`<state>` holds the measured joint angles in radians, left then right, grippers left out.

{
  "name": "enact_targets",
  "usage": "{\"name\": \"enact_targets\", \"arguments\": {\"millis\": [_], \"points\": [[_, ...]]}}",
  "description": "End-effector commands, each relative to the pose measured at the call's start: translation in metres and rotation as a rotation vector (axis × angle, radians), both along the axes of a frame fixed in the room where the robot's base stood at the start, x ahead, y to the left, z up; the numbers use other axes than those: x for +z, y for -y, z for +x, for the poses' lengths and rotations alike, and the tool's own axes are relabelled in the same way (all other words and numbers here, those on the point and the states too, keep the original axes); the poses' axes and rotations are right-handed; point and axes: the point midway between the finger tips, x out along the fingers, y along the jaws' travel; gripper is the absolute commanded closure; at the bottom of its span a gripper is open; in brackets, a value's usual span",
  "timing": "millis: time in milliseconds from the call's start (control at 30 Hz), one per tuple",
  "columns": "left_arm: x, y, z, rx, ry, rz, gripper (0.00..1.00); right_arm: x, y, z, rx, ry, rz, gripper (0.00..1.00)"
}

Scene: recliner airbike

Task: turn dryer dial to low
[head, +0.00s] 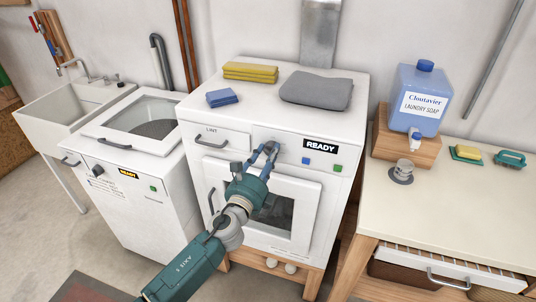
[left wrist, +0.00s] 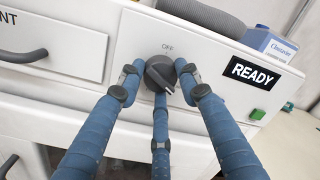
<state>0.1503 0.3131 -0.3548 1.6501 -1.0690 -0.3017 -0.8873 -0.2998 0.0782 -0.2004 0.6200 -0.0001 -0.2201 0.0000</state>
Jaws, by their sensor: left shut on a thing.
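The dryer (head: 232,105) is the white machine in the middle of the head view, with a black READY sign (head: 320,147) on its front panel. Its dial (left wrist: 160,74) is a dark round knob with a pointer ridge, seen in the left wrist view below the printed word OFF. The other dial markings are hidden or too small to read. My left gripper (head: 268,150) is at the dial, and in the left wrist view its blue fingers (left wrist: 160,72) are shut around the knob. My right gripper is not in view.
A lint drawer (head: 222,138) is left of the dial. Blue (head: 306,161) and green (head: 337,168) buttons sit below the READY sign. A washer (head: 125,180) stands at left, and a table (head: 450,200) with a soap jug (head: 418,95) at right. Folded cloths lie on the dryer.

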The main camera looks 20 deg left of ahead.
Motion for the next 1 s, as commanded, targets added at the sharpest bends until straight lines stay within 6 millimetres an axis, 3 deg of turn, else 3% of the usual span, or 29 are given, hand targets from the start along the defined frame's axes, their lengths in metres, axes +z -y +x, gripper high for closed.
{"name": "enact_targets", "arguments": {"millis": [467, 500, 600, 1000], "points": [[-0.0035, 0.0030, -0.0011, -0.006, -0.005, 0.014, 0.92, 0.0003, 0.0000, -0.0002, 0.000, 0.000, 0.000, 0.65], [-0.0036, 0.0031, -0.0011, -0.006, -0.005, 0.014, 0.64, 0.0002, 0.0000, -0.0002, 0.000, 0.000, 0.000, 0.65], [-0.0036, 0.0028, -0.0011, -0.006, -0.005, 0.014, 0.47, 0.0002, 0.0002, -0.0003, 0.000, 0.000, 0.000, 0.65], [-0.0030, 0.0002, -0.0096, -0.002, -0.004, 0.013, 0.47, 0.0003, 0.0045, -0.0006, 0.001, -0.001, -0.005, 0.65]]}}
